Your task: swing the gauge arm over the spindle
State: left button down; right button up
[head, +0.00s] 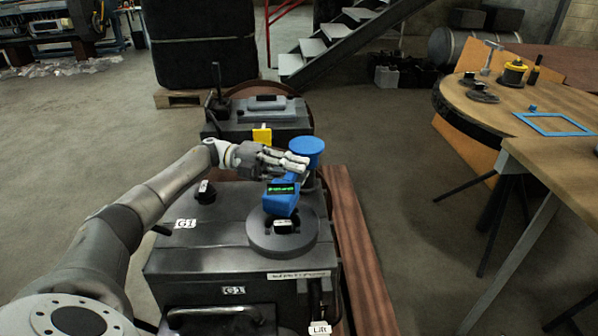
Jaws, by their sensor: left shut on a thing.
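The blue gauge arm (281,204) has a green-lit display. It shows below my gripper, above the back part of a dark round disc (262,240) on the grey machine marked G1. A small black-and-white piece (284,226) sits on the disc; I cannot tell whether this is the spindle. A blue round cap (307,146) on a post stands just behind the gripper. My left gripper (298,166) reaches in from the left and is shut on the gauge arm between cap and display; its fingers hide part of the arm. My right gripper is not in view.
A second grey machine (258,121) with a yellow tag stands behind. A dark knob (205,192) sits on the machine top at left. A round wooden table (545,105) with parts and a blue frame (552,124) is at right.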

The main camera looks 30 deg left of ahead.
pick_arm(q)
jog(key=shift+s+f, duration=0.1)
jog(key=shift+f, duration=0.05)
jog(key=c, duration=1.3)
grip_release()
jog(key=shift+v, duration=3.75)
